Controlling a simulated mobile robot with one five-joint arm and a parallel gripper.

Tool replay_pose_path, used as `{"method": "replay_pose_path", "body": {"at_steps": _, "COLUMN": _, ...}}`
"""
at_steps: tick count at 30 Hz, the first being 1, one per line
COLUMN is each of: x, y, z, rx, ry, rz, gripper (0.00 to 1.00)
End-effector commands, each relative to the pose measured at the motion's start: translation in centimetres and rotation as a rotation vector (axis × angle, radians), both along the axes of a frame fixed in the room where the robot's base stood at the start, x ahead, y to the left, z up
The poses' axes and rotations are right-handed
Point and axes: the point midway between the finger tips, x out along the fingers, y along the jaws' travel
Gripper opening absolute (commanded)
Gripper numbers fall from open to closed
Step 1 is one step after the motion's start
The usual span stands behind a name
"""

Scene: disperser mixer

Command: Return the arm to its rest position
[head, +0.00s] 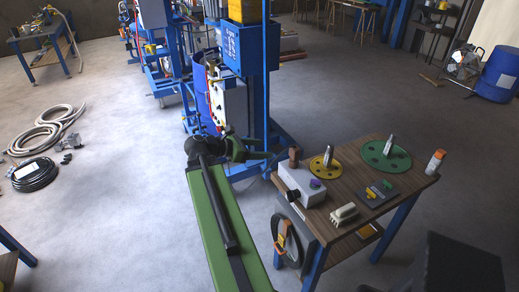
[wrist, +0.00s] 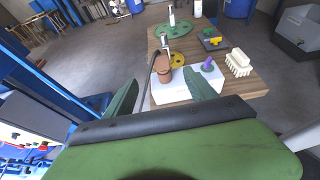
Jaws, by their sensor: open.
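My green arm reaches forward from the bottom of the head view and bends at a dark joint. My gripper (head: 262,153) points right from there, close to the left edge of the wooden-topped table (head: 343,165). In the wrist view, my gripper (wrist: 163,92) has its two green fingers spread apart with nothing held between them. Beyond the fingers is a pale box (wrist: 172,88) with a purple knob (wrist: 208,66) and a brown piece (wrist: 162,68). The gripper appears apart from these things.
The blue mixer frame (head: 267,100) stands just beyond the gripper. The table holds a green disc (head: 376,158), a yellow disc (head: 318,168), a white brush-like block (head: 344,214) and an orange-capped bottle (head: 435,162).

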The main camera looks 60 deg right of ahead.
Motion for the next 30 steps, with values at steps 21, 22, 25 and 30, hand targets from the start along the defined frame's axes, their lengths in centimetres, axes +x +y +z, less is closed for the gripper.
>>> {"method": "replay_pose_path", "body": {"at_steps": 21, "x": 19.4, "y": 20.9, "z": -5.6, "rx": 0.208, "ry": -0.224, "rz": 0.355, "gripper": 0.65}}
{"method": "replay_pose_path", "body": {"at_steps": 22, "x": 20.4, "y": 23.2, "z": -6.5, "rx": 0.243, "ry": -0.276, "rz": 0.353, "gripper": 0.65}}
{"method": "replay_pose_path", "body": {"at_steps": 25, "x": 22.8, "y": 31.2, "z": -9.4, "rx": 0.373, "ry": -0.467, "rz": 0.295, "gripper": 0.65}}
{"method": "replay_pose_path", "body": {"at_steps": 30, "x": 23.8, "y": 45.2, "z": -13.5, "rx": 0.615, "ry": -0.797, "rz": -0.069, "gripper": 0.65}}
